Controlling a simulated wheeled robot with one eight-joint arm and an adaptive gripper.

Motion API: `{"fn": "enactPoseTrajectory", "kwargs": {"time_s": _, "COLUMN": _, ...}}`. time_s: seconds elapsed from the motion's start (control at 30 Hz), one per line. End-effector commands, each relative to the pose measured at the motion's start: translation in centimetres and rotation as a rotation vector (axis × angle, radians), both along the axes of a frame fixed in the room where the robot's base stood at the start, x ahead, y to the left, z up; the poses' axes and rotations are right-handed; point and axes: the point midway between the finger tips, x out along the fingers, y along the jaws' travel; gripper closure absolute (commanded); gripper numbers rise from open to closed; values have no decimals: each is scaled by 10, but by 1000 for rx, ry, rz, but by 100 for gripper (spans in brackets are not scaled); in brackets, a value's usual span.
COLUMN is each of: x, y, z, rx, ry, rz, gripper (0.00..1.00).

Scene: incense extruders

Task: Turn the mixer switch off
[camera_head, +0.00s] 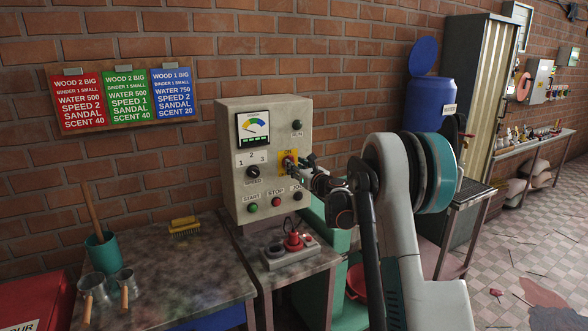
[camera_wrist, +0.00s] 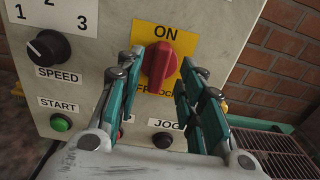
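The mixer switch is a red rotary knob (camera_wrist: 160,64) on a yellow plate (camera_wrist: 190,42) marked ON at its top. Its handle stands nearly upright, slightly tilted, in the wrist view. The plate sits on the beige control box (camera_head: 236,122), right of the SPEED knob. My gripper (camera_wrist: 161,76) is open, with its teal-padded fingers to the left and right of the red knob. Gaps show between knob and fingers; I cannot tell how deep the fingers reach. In the head view my gripper (camera_head: 305,164) is at the plate and hides most of the knob.
A black SPEED knob (camera_wrist: 48,47), a green START button (camera_wrist: 61,122) and a dark JOG button (camera_wrist: 162,139) are close by on the panel. A grey box with red parts (camera_head: 291,248) lies on the table below. A brick wall stands behind.

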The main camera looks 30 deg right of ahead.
Motion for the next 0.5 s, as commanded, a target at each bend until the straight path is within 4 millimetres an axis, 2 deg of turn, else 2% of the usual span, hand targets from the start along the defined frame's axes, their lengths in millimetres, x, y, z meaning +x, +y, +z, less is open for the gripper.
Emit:
{"fn": "enactPoseTrajectory", "kwargs": {"time_s": 0.2, "x": 18, "y": 1, "z": 0, "rx": 0, "ry": 0, "rz": 0, "gripper": 65}}
{"fn": "enactPoseTrajectory", "kwargs": {"time_s": 0.5, "x": 20, "y": 1, "z": 0, "rx": 0, "ry": 0, "rz": 0, "gripper": 65}}
